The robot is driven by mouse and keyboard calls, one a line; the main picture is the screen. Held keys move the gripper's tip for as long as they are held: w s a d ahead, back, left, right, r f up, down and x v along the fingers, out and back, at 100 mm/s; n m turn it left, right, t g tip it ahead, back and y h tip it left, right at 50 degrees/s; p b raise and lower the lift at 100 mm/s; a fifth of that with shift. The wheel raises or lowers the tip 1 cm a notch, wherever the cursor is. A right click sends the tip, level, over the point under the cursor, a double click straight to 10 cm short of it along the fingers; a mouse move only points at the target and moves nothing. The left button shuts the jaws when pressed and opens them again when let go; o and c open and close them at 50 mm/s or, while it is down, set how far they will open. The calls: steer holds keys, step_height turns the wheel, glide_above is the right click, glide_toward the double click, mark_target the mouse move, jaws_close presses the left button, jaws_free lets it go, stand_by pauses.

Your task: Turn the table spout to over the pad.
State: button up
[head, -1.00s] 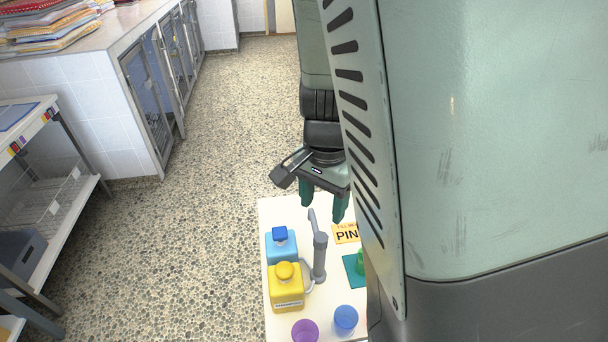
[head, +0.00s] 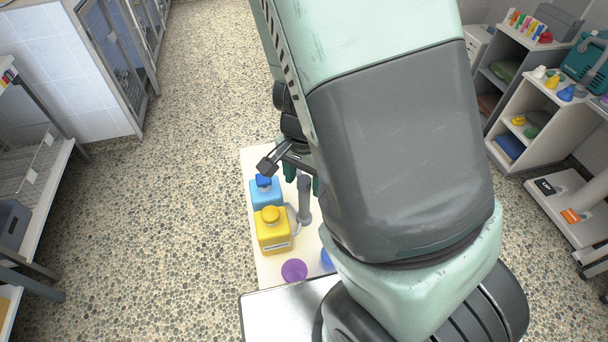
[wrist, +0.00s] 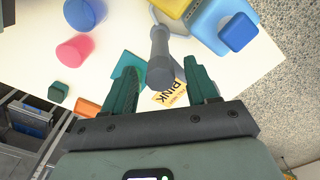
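The grey table spout (head: 304,203) stands on the white table beside the yellow bottle in the head view. In the wrist view the spout (wrist: 160,62) lies between my fingers, with gaps on both sides. My gripper (wrist: 159,66) is open; in the head view its fingers (head: 302,180) are just above the spout's far end, partly hidden by my arm. The teal pad (wrist: 130,62) shows only in part behind the left finger in the wrist view. My arm hides it in the head view.
A yellow bottle (head: 272,232) and a blue bottle (head: 265,193) stand left of the spout. A purple cup (head: 294,270) and a blue cup (head: 326,260) stand nearer.

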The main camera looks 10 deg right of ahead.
jaws_close()
steer(key=shift+m, duration=0.3)
steer(key=m, duration=0.3)
steer(key=shift+m, duration=0.3)
steer(key=m, duration=1.3)
steer(key=shift+m, duration=0.3)
stand_by(0.4)
steer(key=shift+o, duration=0.3)
jaws_free()
